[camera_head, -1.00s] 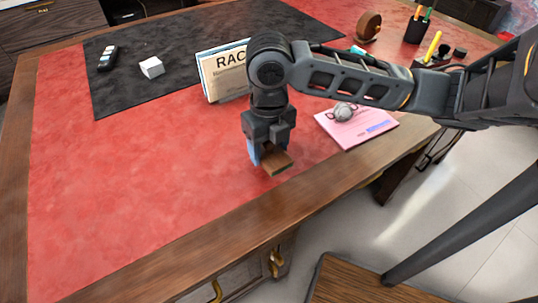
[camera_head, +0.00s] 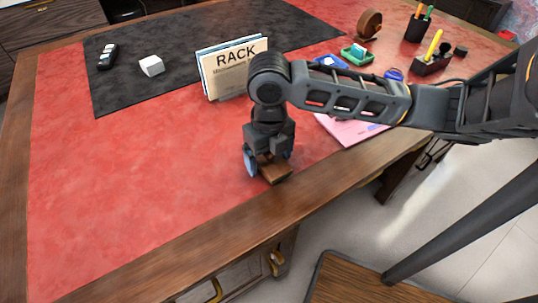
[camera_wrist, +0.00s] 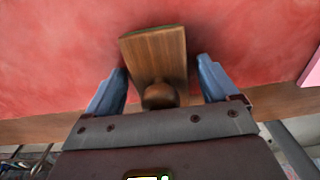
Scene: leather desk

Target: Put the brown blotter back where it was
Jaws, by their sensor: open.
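The brown blotter (camera_head: 272,174) is a wooden block with a round knob, near the front edge of the desk's red leather. In the wrist view the blotter (camera_wrist: 156,55) lies between the two blue fingers, knob towards the wrist, with a thin green edge at its far end. My gripper (camera_head: 266,168) points down over it. In the wrist view the gripper (camera_wrist: 161,78) is open, with a gap on each side of the blotter. The blotter appears to rest on the desk; its underside is hidden.
A rack of papers (camera_head: 232,70) stands behind my gripper. A pink pad (camera_head: 345,130) lies to the right, partly behind my arm. A white cube (camera_head: 151,66) and a remote-like object (camera_head: 108,56) lie on the black mat (camera_head: 190,50). The left red leather is clear.

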